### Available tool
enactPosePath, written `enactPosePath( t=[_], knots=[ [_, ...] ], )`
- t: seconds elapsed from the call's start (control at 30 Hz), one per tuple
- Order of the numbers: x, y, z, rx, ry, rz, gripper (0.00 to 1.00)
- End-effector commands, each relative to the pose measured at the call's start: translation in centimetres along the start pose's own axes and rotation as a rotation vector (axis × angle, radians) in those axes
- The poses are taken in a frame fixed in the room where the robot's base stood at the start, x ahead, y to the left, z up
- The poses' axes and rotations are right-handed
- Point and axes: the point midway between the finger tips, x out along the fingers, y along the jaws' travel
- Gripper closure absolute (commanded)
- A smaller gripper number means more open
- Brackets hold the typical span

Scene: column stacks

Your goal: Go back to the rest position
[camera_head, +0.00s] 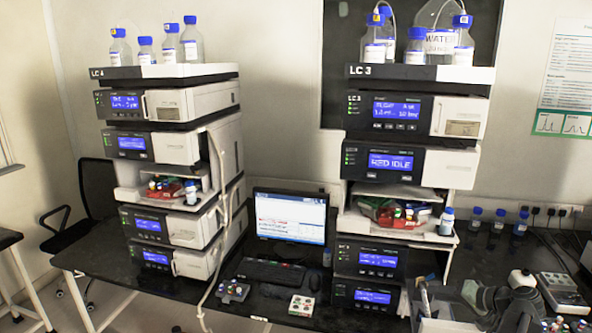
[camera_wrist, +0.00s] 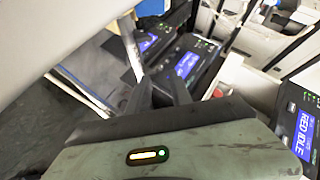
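My gripper (camera_wrist: 160,77) shows in the wrist view, with its grey-green body at the bottom and two dark fingers pointing up. A gap shows between the fingertips, and I see nothing held there. In the head view, parts of my arm are at the lower right, in front of the bench; the fingers cannot be made out there. In the wrist view, a module screen reading "RED IDLE" (camera_wrist: 306,128) is at the right edge, and other blue screens lie beyond the fingers.
The LC 3 stack (camera_head: 410,120) stands right of centre, and the LC 4 stack (camera_head: 170,110) stands left. A monitor (camera_head: 291,217) is between them. Blue-capped bottles (camera_head: 497,222) and a grey device (camera_head: 562,293) are on the right bench. A rack of vials (camera_head: 233,291) is in front.

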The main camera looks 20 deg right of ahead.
Motion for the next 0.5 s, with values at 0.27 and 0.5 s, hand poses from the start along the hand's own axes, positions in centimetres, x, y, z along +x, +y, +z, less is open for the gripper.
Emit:
enactPosePath(
  t=[0.27, 0.5],
  knots=[
    [11.1, -9.7, 4.4, -0.125, -0.185, -0.089, 0.74],
    [22.3, -21.6, 16.3, -0.328, -0.488, -0.122, 0.74]
  ],
)
